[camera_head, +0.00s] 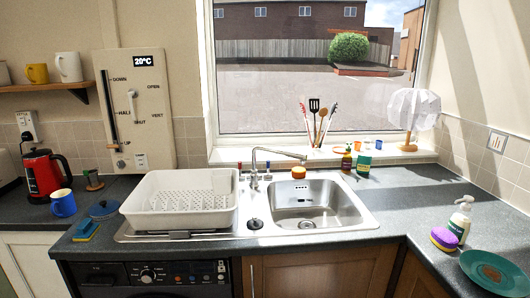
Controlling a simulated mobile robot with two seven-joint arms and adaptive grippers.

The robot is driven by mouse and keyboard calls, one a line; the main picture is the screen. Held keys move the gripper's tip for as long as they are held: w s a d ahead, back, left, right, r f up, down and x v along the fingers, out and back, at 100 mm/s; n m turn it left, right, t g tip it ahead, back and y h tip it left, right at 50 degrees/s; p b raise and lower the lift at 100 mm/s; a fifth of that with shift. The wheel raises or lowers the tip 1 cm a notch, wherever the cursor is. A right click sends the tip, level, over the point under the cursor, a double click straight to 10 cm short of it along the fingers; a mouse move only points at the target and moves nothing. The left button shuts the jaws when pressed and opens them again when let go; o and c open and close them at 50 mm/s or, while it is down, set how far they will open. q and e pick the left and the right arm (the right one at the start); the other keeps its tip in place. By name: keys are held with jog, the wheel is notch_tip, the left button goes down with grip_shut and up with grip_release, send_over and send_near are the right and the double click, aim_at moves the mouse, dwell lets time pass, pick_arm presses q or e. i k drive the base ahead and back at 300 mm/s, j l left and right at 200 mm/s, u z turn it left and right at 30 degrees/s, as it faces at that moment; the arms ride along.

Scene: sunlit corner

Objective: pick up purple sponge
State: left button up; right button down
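The purple sponge (444,239) lies on the dark right-hand countertop, with a yellow part showing along its edge. It sits just in front of and to the left of a white pump bottle (461,220) with a green label. A teal plate (488,271) is to its right and nearer the front. Neither of my grippers is in view.
A sink (318,216) and a white dish rack (180,201) fill the middle counter. A blue sponge (86,229), a blue mug (63,203) and a red kettle (46,176) stand at the left. The counter left of the purple sponge is mostly clear.

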aim_at(443, 238)
jog(key=z, duration=1.25)
jog(key=i+j+u, duration=0.1)
jog(key=j+u, duration=0.2)
jog(key=j, duration=0.15)
